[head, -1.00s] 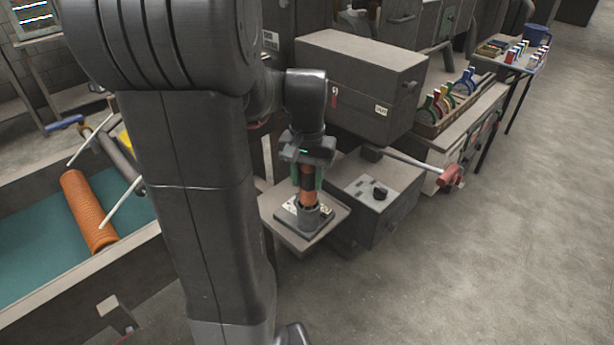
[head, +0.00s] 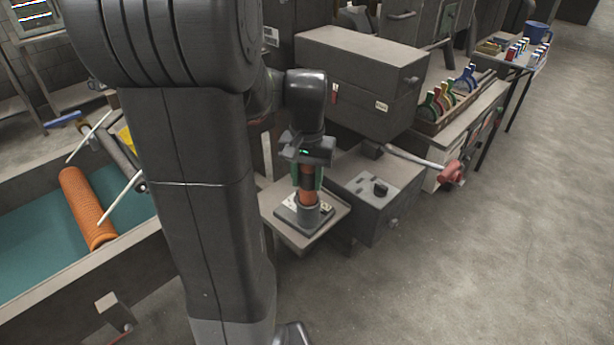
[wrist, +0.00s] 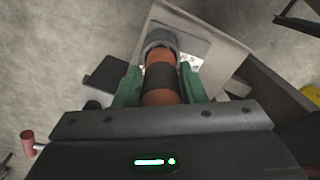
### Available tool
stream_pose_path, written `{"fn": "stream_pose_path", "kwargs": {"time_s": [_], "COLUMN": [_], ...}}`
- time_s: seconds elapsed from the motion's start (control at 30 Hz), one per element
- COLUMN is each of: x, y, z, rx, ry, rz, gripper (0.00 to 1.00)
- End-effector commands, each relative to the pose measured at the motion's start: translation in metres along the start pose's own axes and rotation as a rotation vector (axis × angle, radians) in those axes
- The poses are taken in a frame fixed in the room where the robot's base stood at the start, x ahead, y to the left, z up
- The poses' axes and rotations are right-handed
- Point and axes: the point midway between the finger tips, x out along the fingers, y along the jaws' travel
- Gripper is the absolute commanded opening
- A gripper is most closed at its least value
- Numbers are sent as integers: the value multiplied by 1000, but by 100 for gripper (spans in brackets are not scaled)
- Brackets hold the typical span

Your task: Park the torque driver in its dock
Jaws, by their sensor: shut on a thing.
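The torque driver (head: 307,193) has an orange and black body and stands upright in the head view. My gripper (head: 307,180) is shut on its upper part, with green fingers on both sides. The driver's lower end is at a grey ring-shaped cup, the dock (head: 308,215), on a dark base plate on a small shelf. In the wrist view the driver (wrist: 161,80) runs between the green fingers (wrist: 160,88) toward the grey ring of the dock (wrist: 158,40). I cannot tell how deep the driver sits in the ring.
A grey box with a black knob (head: 380,188) stands right of the shelf (head: 290,236). A red-ended lever (head: 450,172) sticks out beyond it. A large grey cabinet (head: 360,75) stands behind. At left is a bin with an orange mesh tube (head: 88,208). The floor at right is clear.

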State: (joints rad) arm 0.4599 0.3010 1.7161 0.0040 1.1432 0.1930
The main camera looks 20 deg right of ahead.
Motion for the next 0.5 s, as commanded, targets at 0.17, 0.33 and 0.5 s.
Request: {"fn": "stream_pose_path", "kwargs": {"time_s": [0.17, 0.33, 0.5], "x": [2, 4, 6], "y": [0, 0, 0], "z": [0, 0, 0], "rx": [0, 0, 0], "ry": [2, 2, 2], "rz": [0, 0, 0], "gripper": [0, 0, 0]}}
